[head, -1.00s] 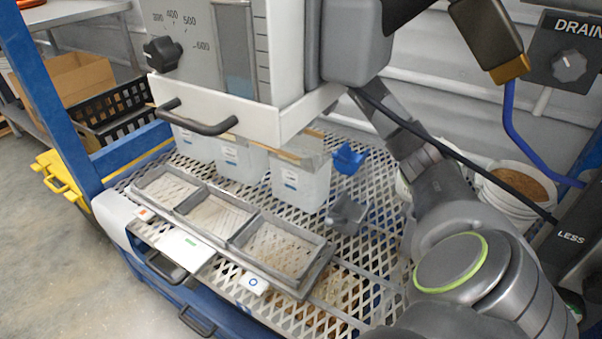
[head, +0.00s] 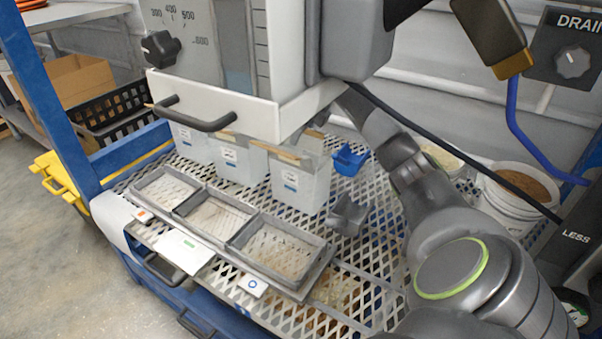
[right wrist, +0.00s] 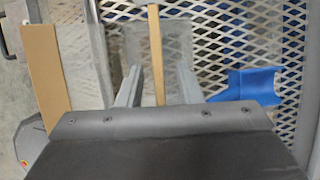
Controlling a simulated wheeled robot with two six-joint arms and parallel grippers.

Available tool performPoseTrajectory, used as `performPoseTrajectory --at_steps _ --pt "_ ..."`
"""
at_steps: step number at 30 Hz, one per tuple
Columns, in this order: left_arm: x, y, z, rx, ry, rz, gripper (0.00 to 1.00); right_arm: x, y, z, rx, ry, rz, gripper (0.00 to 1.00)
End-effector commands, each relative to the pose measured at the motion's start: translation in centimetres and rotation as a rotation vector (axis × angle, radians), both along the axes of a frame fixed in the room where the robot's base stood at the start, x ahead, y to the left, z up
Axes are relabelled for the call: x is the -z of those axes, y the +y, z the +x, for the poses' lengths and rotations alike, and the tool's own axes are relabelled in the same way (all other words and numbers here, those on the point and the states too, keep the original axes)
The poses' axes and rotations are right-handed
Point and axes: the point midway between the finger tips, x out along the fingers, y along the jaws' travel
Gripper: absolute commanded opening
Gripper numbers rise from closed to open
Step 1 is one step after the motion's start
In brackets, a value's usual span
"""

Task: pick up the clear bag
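Three clear, box-shaped bags with white labels stand in a row on the mesh deck in the head view: right (head: 299,187), middle (head: 238,163) and left (head: 190,142). Tan strips run along the tops of the right and middle ones. In the right wrist view, my right gripper (right wrist: 158,78) is open, its two grey fingers apart. A narrow tan strip (right wrist: 156,50) shows between them, with clear material (right wrist: 176,42) around it. I cannot tell whether the fingers touch it. In the head view the hopper largely hides this gripper. My left gripper is not in view.
The hopper drawer (head: 215,105) with its dark handle overhangs the bags. A blue scoop (head: 349,160) and a grey scoop (head: 347,214) lie to their right. A three-part tray (head: 283,287) lies in front. Buckets (head: 513,205) stand at right.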

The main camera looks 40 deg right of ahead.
Motion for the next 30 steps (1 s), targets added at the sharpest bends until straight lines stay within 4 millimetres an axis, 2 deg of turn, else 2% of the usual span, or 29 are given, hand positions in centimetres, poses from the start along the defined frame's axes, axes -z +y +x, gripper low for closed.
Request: performPoseTrajectory --at_steps 18,26,30 --pt "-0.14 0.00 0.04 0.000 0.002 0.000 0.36 0.48 0.01 0.01 0.000 0.000 0.000 0.33" --pt "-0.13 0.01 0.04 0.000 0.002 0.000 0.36 0.48 0.01 0.00 0.000 0.000 0.000 0.00" --pt "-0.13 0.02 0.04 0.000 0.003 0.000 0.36 0.48 0.01 0.00 0.000 0.000 0.000 0.00"
